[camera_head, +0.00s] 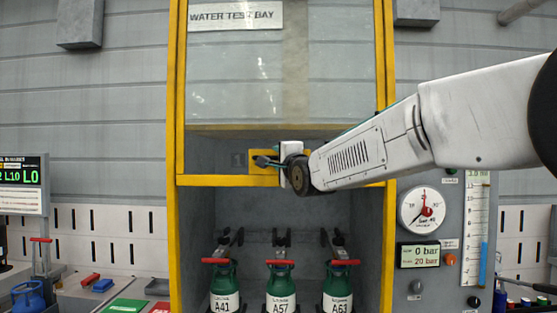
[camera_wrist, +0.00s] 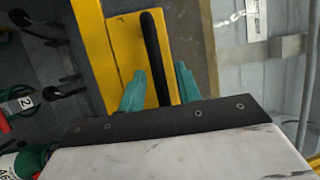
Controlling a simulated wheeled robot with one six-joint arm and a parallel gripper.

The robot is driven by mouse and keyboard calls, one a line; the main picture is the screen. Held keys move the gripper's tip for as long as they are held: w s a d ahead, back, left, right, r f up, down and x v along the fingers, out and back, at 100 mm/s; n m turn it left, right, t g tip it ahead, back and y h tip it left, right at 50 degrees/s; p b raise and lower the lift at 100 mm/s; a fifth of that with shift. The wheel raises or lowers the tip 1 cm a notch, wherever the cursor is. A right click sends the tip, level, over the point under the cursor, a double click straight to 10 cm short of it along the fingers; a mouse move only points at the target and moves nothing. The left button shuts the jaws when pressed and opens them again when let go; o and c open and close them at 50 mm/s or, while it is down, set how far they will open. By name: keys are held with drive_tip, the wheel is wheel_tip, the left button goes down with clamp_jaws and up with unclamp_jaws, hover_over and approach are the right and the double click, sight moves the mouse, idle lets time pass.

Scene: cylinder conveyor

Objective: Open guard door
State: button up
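The guard door (camera_head: 277,70) is a clear pane in a yellow frame on the front of the water test bay. Its yellow bottom rail (camera_head: 215,181) is well above the cylinders, leaving the bay open below it. My gripper (camera_head: 279,161) is at the yellow handle plate near this rail. In the wrist view, the black bar handle (camera_wrist: 151,45) runs between the two teal fingers of my gripper (camera_wrist: 160,88). The fingers straddle the bar closely; whether they press on it is unclear. My wrist hides part of the plate in the head view.
Green cylinders A41 (camera_head: 224,288), A57 (camera_head: 280,288) and A63 (camera_head: 338,288) stand inside the bay below the door. A gauge panel (camera_head: 430,262) is right of the bay. Yellow posts bound both sides. A left bench holds coloured items.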

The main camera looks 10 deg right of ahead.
drive_tip(key=v, duration=0.7)
drive_tip(key=shift+s, duration=0.4)
drive_tip(key=shift+d+f, duration=0.1)
